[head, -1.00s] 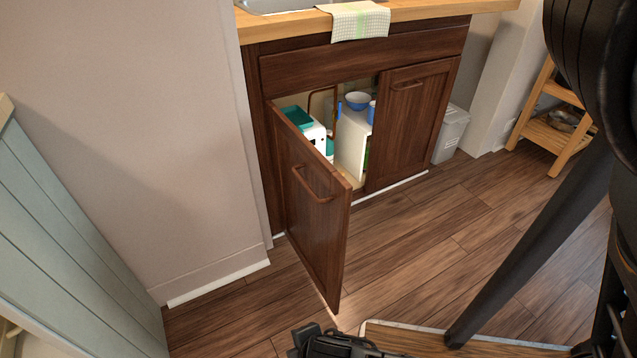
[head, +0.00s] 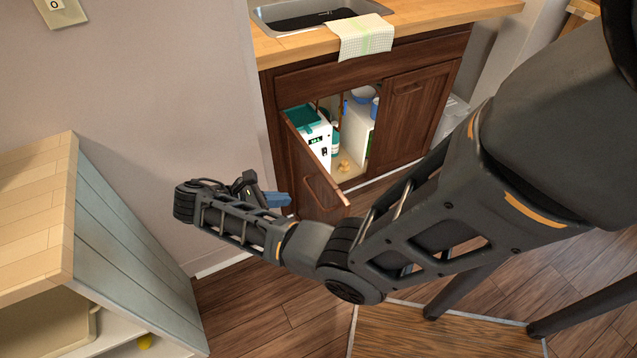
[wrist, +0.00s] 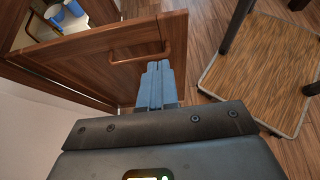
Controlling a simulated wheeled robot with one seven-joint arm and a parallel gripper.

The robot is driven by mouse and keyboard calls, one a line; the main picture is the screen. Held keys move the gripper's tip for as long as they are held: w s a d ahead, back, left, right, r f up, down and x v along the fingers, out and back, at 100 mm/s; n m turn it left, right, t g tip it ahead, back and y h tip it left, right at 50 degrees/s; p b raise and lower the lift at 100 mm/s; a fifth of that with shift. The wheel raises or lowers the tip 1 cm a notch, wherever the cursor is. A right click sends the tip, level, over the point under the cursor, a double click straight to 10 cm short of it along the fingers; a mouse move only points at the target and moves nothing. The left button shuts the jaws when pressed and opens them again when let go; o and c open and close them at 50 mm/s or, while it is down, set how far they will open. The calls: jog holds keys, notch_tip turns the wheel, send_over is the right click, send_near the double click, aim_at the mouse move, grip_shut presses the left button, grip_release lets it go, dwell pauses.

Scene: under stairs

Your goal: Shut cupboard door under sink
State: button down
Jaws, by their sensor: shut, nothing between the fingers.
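The dark wooden cupboard door (head: 310,172) under the sink stands wide open on the left side of the cabinet. In the wrist view the door (wrist: 95,62) lies just beyond my fingers, with its bar handle (wrist: 150,52) near the fingertips. My gripper (head: 279,199) is shut and empty, its blue fingers close to the left, outer side of the door. It also shows in the wrist view (wrist: 158,72). I cannot tell whether the fingertips touch the door. My arm hides the door's lower part in the head view.
The right cupboard door (head: 410,115) is shut. A white box (head: 318,140) and other items stand inside the cabinet. A towel (head: 361,36) hangs over the counter by the sink (head: 310,14). A pale cabinet (head: 125,240) stands at the left.

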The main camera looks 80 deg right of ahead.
jog(key=b, duration=0.1)
send_near(335, 193)
notch_tip(335, 193, down, 3)
jog(key=s+d, duration=0.1)
jog(key=shift+s+d+f+p, duration=0.1)
jog(key=shift+s+d+p, duration=0.25)
jog(key=shift+s+d, duration=0.6)
jog(key=shift+s+d+f, duration=0.1)
jog(key=shift+s+d, duration=0.3)
jog(key=shift+s, duration=0.15)
